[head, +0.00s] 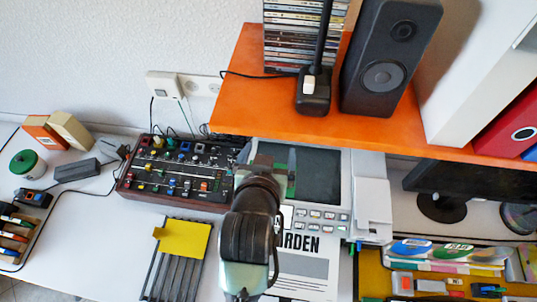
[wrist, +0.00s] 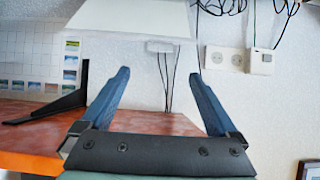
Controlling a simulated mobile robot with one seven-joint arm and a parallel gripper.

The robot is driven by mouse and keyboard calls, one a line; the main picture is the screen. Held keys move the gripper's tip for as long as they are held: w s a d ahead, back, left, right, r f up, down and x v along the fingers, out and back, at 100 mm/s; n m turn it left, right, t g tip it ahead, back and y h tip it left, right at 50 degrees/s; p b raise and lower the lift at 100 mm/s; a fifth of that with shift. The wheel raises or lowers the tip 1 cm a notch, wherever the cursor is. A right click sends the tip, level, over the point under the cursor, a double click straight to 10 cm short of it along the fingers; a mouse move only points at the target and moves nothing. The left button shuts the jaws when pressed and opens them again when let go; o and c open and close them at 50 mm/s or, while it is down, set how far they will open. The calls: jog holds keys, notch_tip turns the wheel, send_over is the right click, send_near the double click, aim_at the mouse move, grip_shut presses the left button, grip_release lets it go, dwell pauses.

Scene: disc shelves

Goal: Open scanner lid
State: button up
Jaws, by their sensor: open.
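The scanner (head: 318,163) lies on the desk under the orange shelf, in the middle of the head view. It has a pale frame, a dark flat top panel and a row of buttons along its near edge. I cannot tell from this view whether its lid is raised. My arm covers its left part. My gripper (wrist: 160,80) is open and empty, its blue fingers wide apart in the wrist view. In the head view my gripper (head: 275,172) is over the scanner's left side, its fingertips mostly hidden. A pale slanted panel (wrist: 130,18) lies beyond the fingertips; I cannot tell if it touches them.
The orange shelf (head: 265,95) overhangs the scanner's back and holds a speaker (head: 388,55) and a stack of disc cases (head: 300,30). A mixer (head: 178,172) stands at the scanner's left. A white device (head: 373,205) stands at its right. Paper (head: 305,265) lies in front.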

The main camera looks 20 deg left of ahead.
jog(key=shift+s+d+r, duration=0.1)
jog(key=shift+s+r, duration=0.15)
jog(key=shift+s, duration=0.1)
